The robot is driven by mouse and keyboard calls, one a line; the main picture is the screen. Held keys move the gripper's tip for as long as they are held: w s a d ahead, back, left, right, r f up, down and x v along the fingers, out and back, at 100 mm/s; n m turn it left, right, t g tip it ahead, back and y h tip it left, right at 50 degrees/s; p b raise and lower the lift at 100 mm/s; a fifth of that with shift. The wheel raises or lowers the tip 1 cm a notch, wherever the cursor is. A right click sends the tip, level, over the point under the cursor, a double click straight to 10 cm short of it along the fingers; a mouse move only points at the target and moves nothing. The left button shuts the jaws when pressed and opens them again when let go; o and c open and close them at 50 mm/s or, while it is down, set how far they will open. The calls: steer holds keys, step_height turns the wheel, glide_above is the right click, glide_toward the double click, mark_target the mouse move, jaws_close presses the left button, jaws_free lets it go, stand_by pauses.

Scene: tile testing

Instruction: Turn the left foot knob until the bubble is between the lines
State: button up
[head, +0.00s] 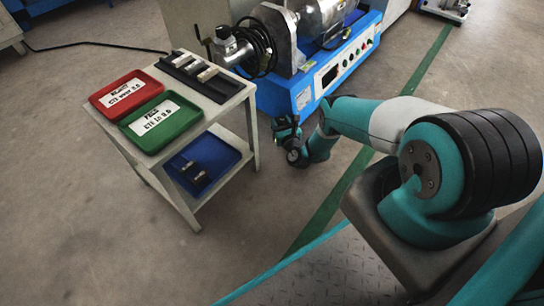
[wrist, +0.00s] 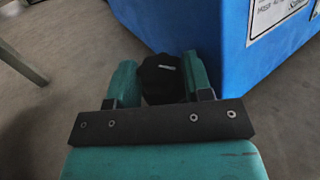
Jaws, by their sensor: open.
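A blue machine base (head: 300,88) stands on the floor at the top of the head view, and its blue side (wrist: 235,40) fills the upper right of the wrist view. A black rounded knob (wrist: 160,82) sits close to its lower corner. My gripper (wrist: 161,70) is open, with one teal finger on each side of the knob; I cannot tell whether they touch it. In the head view my gripper (head: 288,133) is low beside the machine's near corner, small and dark, and the knob is not clear there. I cannot make out the bubble or its lines.
A grey trolley (head: 250,120) left of my arm carries a red tray (head: 101,100), a green tray (head: 150,143) and a dark rack of bars (head: 222,88), with a blue tray (head: 225,155) on its lower shelf. A green line (head: 325,210) crosses the bare floor.

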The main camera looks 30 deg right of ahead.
steer(key=f+h+b, duration=0.1)
steer(key=b, duration=0.2)
steer(key=shift+w+m, duration=0.1)
steer(key=shift+m, duration=0.2)
steer(key=shift+b, duration=0.75)
steer(key=m+h+b, duration=0.1)
steer(key=b, duration=0.3)
steer(key=shift+a, duration=0.15)
steer(key=h+b, duration=0.1)
steer(key=b, duration=0.2)
steer(key=g+b, duration=0.1)
steer(key=b, duration=0.2)
steer(key=shift+s+a+r+m+h, duration=0.1)
steer(key=shift+s+r+m+h, duration=0.15)
steer(key=shift+m+h, duration=0.15)
